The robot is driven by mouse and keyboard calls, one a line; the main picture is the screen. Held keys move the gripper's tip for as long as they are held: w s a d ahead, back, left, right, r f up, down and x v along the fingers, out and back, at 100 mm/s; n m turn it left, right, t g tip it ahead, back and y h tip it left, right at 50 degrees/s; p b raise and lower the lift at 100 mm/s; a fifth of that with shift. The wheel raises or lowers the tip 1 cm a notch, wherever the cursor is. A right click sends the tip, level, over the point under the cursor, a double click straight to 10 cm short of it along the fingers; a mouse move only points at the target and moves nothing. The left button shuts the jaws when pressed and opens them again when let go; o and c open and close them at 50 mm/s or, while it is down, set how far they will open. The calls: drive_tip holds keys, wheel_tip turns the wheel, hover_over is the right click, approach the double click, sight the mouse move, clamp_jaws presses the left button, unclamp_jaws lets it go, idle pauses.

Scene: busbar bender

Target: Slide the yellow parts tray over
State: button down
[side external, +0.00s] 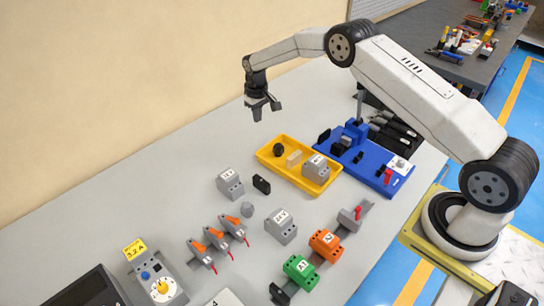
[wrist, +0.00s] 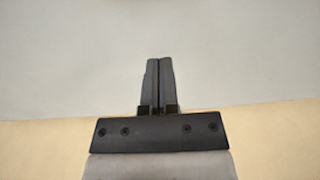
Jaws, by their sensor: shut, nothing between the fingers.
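The yellow parts tray (side external: 293,186) lies on the grey bench, left of the blue bender board. In it are a black round knob (side external: 278,150), a beige block (side external: 294,159) and a grey breaker module (side external: 316,170). My gripper (side external: 265,114) hangs in the air up and left of the tray in the side view, apart from it. In the wrist view the two dark fingers (wrist: 158,62) are together with nothing between them. The wrist view shows only blank bench and wall, not the tray.
The blue board (side external: 374,176) with a black-handled tool stands right beside the tray. A grey module (side external: 230,183) and a black piece (side external: 262,184) lie left of it. Green (side external: 300,270) and orange (side external: 326,244) modules are nearer. The bench behind the tray is clear.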

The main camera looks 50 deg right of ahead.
sight(282, 147)
wheel_tip(282, 147, down, 8)
drive_tip(key=shift+s+r, duration=0.1)
drive_tip(key=shift+s, duration=1.85)
drive_tip(key=shift+s, duration=0.1)
drive_tip(key=shift+s+a, duration=0.15)
drive_tip(key=shift+s, duration=3.45)
drive_tip(key=shift+w, duration=0.15)
